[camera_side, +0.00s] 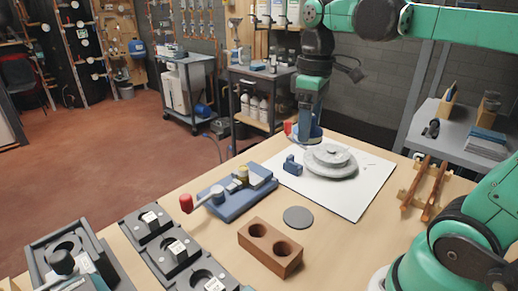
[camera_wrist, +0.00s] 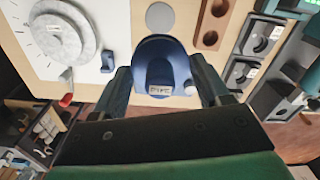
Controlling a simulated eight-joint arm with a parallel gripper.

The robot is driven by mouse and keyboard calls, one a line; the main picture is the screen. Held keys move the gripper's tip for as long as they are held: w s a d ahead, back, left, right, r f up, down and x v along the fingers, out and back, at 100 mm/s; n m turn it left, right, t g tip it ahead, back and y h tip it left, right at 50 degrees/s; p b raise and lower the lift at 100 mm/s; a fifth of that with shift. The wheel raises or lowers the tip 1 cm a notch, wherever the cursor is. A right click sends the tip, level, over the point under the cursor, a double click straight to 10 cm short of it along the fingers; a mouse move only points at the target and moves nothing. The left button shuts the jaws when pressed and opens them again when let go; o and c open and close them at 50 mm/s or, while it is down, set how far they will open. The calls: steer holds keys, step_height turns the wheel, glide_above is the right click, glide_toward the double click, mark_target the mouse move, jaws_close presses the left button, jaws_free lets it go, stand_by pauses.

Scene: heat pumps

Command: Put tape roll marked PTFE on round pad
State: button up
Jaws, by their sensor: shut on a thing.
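My gripper (camera_side: 310,127) is shut on a blue tape roll (camera_wrist: 160,62) at the back edge of the table. In the wrist view the roll sits between the two fingers (camera_wrist: 163,85), with a small pale label that seems to read PTFE. The side view shows the roll's blue lower part (camera_side: 305,137) under the fingers; whether it touches the table is hard to tell. The round pad (camera_side: 298,217) is a bare flat grey disc near the table's middle. It also shows at the top of the wrist view (camera_wrist: 160,16).
A white sheet (camera_side: 350,203) with a grey stepped disc (camera_side: 330,161) and small blue block (camera_side: 292,165) lies beside the gripper. A blue red-handled fixture (camera_side: 230,197) and a brown two-hole block (camera_side: 270,247) flank the pad. Black label-bearing holders (camera_side: 172,252) stand front left.

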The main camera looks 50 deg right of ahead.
mark_target(299, 217)
step_height(299, 217, down, 19)
steer(key=shift+f, duration=0.1)
stand_by(0.6)
steer(key=o, duration=1)
steer(key=shift+f, duration=0.15)
step_height(299, 217, up, 12)
steer(key=shift+w+a+m+t, duration=0.1)
steer(key=shift+a+m+t, duration=0.7)
steer(key=shift+a+t, duration=0.95)
steer(key=shift+a+m+t, duration=0.8)
steer(key=shift+a+t, duration=0.7)
steer(key=shift+t, duration=0.35)
